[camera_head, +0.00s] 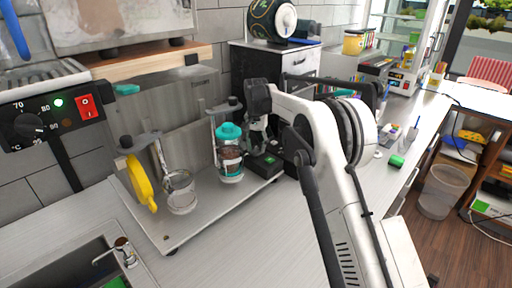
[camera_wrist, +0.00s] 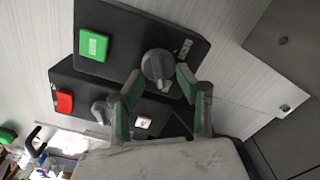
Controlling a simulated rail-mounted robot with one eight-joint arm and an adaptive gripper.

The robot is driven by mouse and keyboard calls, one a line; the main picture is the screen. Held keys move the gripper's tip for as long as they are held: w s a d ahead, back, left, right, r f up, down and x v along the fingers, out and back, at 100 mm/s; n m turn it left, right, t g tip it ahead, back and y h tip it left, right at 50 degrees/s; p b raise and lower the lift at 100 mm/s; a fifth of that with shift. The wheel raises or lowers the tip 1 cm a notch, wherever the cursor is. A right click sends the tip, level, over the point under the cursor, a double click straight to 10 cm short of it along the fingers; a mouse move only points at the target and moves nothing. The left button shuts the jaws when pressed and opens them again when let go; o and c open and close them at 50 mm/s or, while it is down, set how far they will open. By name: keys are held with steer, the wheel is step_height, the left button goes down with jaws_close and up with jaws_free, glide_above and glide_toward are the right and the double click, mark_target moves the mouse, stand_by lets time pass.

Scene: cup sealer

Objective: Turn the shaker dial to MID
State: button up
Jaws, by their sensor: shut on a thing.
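The shaker dial (camera_wrist: 158,66) is a round grey knob with a raised grip on a black control box (camera_wrist: 120,30) that also bears a square green button (camera_wrist: 95,44). My gripper (camera_wrist: 160,82) has a fingertip on either side of the dial and is shut on it. White lettering beside the dial is too small to read, so its setting is unclear. In the head view my gripper (camera_head: 259,141) reaches down over the black box (camera_head: 262,169); the dial is hidden there.
A second black box beside it carries a red button (camera_wrist: 65,102) and another grey knob (camera_wrist: 101,111). A teal-lidded jar (camera_head: 230,152) stands left of my gripper. A yellow banana-shaped object (camera_head: 140,182) and a glass (camera_head: 181,192) are farther left. Counter front is clear.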

steer(key=shift+n+b, duration=0.35)
steer(key=shift+n, duration=0.05)
steer(key=shift+a+f+n+b, duration=0.15)
steer(key=shift+n+b, duration=0.6)
steer(key=shift+n, duration=0.25)
steer(key=n+b, duration=0.1)
steer(key=n, duration=0.1)
steer(key=shift+a+n, duration=0.15)
steer(key=shift+n, duration=0.15)
steer(key=n+b, duration=0.1)
steer(key=n, duration=0.3)
steer(key=n+b, duration=0.1)
steer(key=n, duration=0.1)
steer(key=shift+s+a+b, duration=0.15)
steer(key=shift+a+b, duration=0.1)
steer(key=shift+b, duration=0.05)
steer(key=shift+r+n, duration=0.2)
steer(key=shift+n, duration=0.2)
steer(key=o, duration=1.1)
steer(key=shift+o, duration=0.2)
